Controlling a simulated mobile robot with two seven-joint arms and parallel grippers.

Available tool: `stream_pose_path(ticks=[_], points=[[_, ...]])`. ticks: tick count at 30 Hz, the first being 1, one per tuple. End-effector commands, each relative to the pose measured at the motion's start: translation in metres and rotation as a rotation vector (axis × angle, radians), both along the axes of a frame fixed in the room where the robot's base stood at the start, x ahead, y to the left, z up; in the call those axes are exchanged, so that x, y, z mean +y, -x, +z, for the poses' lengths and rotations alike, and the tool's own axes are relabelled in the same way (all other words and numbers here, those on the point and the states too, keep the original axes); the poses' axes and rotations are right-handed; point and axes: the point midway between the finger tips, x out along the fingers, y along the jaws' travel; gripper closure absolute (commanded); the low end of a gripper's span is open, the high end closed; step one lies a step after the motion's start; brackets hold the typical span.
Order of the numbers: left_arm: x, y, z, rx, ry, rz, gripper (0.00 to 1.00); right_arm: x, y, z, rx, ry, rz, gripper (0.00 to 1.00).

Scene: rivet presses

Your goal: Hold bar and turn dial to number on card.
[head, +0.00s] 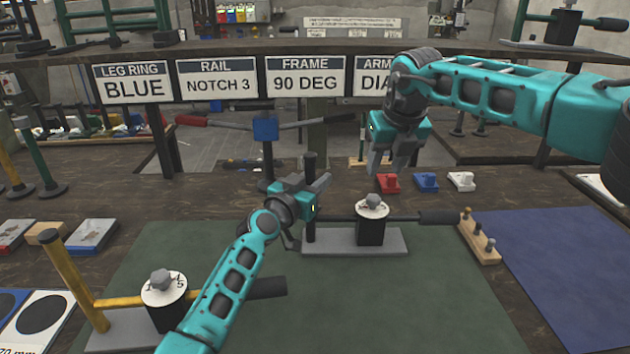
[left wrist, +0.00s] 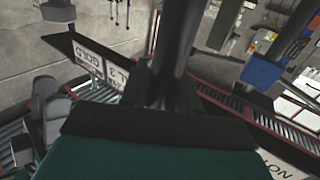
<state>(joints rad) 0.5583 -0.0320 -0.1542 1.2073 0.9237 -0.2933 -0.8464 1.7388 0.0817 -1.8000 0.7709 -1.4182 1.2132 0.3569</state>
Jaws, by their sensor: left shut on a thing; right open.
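The black press has an upright post (head: 310,225), a horizontal bar with a dark grip (head: 440,217) and a grey base (head: 355,243) on the green mat. Its white dial (head: 372,209), with a grey knob, sits on a black block. My left gripper (head: 316,184) is shut on the post near its top; the dark post (left wrist: 172,50) stands between its fingers in the left wrist view. My right gripper (head: 388,163) is open and empty, pointing down above the dial. The card reading "ARM" and "DIA" (head: 374,78) is partly covered by my right arm; its number is hidden.
A yellow press (head: 72,265) with its own dial (head: 165,288) stands front left. Red (head: 388,183), blue (head: 426,181) and white (head: 461,181) blocks lie behind the black press. A wooden peg block (head: 480,242) lies right, beside a blue mat (head: 560,270).

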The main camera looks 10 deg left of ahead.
Motion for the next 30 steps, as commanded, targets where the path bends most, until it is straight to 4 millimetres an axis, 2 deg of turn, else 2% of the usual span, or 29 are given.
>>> stream_pose_path(ticks=[5, 9, 11, 14, 18, 20, 22, 25, 28, 30], points=[[0.0, 0.0, 0.0, 0.001, 0.0, 0.0, 1.0, 0.0, 0.0, 0.0, 0.0, 0.0, 0.0, 0.56], [0.0, 0.0, -0.001, 0.001, 0.0, 0.0, 1.0, 0.004, 0.002, -0.009, 0.01, -0.019, 0.026, 0.43], [0.0, 0.0, -0.001, 0.001, 0.0, 0.0, 1.0, 0.01, 0.006, -0.021, 0.021, -0.05, 0.064, 0.4], [0.0, 0.0, -0.001, 0.001, 0.0, 0.0, 1.0, 0.028, 0.018, -0.051, 0.043, -0.143, 0.168, 0.4], [0.0, 0.0, 0.0, 0.001, 0.0, 0.0, 1.0, 0.06, 0.044, -0.096, 0.035, -0.345, 0.341, 0.4], [0.0, 0.0, 0.0, 0.001, 0.0, 0.0, 1.0, 0.073, 0.055, -0.109, 0.009, -0.437, 0.402, 0.4], [0.0, 0.0, 0.0, 0.001, 0.0, 0.0, 1.0, 0.087, 0.066, -0.119, -0.053, -0.544, 0.463, 0.4], [0.0, 0.0, 0.0, 0.001, 0.0, 0.0, 1.0, 0.104, 0.077, -0.121, -0.2, -0.685, 0.524, 0.4], [0.0, 0.0, -0.001, 0.001, 0.0, 0.0, 1.0, 0.11, 0.082, -0.117, -0.376, -0.785, 0.533, 0.4], [0.0, 0.0, -0.001, 0.001, 0.0, 0.0, 1.0, 0.106, 0.084, -0.112, -0.505, -0.825, 0.512, 0.4]])
